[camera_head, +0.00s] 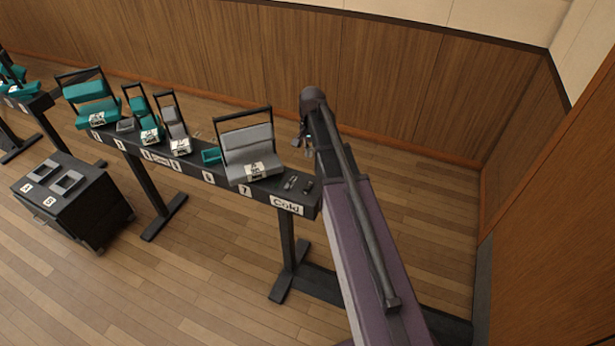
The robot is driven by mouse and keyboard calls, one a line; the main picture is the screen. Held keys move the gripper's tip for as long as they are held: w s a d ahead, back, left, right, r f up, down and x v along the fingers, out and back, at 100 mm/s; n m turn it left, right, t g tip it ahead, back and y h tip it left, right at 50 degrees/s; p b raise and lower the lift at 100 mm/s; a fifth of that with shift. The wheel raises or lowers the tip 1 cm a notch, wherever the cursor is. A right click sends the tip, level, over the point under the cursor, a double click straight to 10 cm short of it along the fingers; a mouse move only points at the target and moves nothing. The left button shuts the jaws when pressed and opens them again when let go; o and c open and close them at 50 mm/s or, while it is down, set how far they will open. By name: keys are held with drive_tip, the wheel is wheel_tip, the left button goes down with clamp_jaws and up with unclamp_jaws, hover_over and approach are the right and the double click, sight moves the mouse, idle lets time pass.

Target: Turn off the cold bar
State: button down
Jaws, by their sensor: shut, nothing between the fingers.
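The cold bar is a long dark bar (222,178) on dark legs, running from upper left to the centre. A white label reading "Cold" (286,204) is on its front near the right end. Teal and grey upright units with handles stand along it, among them a large grey one (249,145). Two small dark pieces (299,184) lie on top at the right end. My gripper (302,140) is shut and empty, small in the picture, beyond the bar's right end. Its fingertips are hard to make out, and its height above the bar cannot be told.
A dark wheeled cart (68,222) with two small grey blocks on top stands at left. Another bar with teal units (18,92) is at the far left edge. A wood-panelled wall (400,90) runs behind. Bare floor (190,285) lies in front of the bar.

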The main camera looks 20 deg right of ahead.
sight(308, 188)
drive_tip(key=shift+f, duration=0.15)
idle(0.4)
drive_tip(key=f+b, duration=0.9)
drive_tip(key=s+a+f+b, duration=0.1)
drive_tip(key=f+b, duration=0.3)
drive_tip(key=b, duration=0.1)
drive_tip(key=shift+s+f, duration=0.1)
drive_tip(key=shift+f, duration=0.15)
idle(0.5)
drive_tip(key=shift+s+d+f, duration=0.1)
drive_tip(key=shift+d, duration=0.1)
idle(0.3)
